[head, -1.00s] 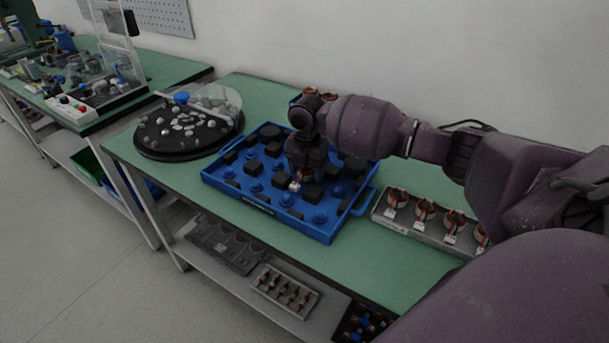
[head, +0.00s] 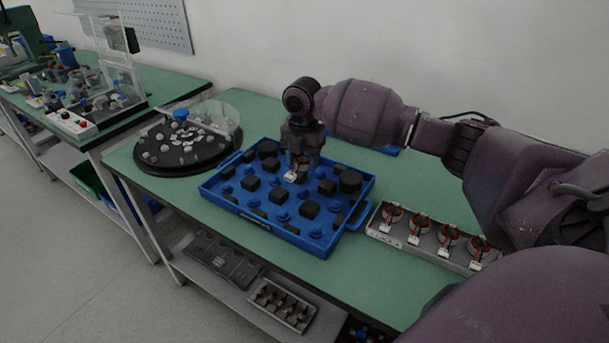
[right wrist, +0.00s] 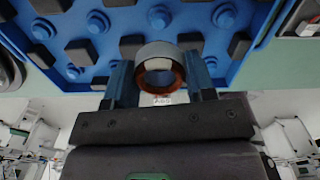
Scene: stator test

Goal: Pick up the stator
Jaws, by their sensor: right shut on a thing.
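The stator (right wrist: 158,68), a grey ring with a copper-coloured inside, sits between the two fingers of my right gripper (right wrist: 160,85) in the right wrist view. My right gripper is shut on it. In the head view my right gripper (head: 298,168) points down over the blue tray (head: 290,236), near its middle. A small white and reddish part of the stator (head: 291,176) shows below the fingers there. I cannot tell whether the stator touches the tray. My left gripper is not in view.
The blue tray holds black blocks and blue round pegs. A grey tray (head: 383,238) with several copper-wound stators stands to its right. A round black turntable (head: 165,160) with small grey parts stands to its left. Green tabletop (head: 335,285) is free in front.

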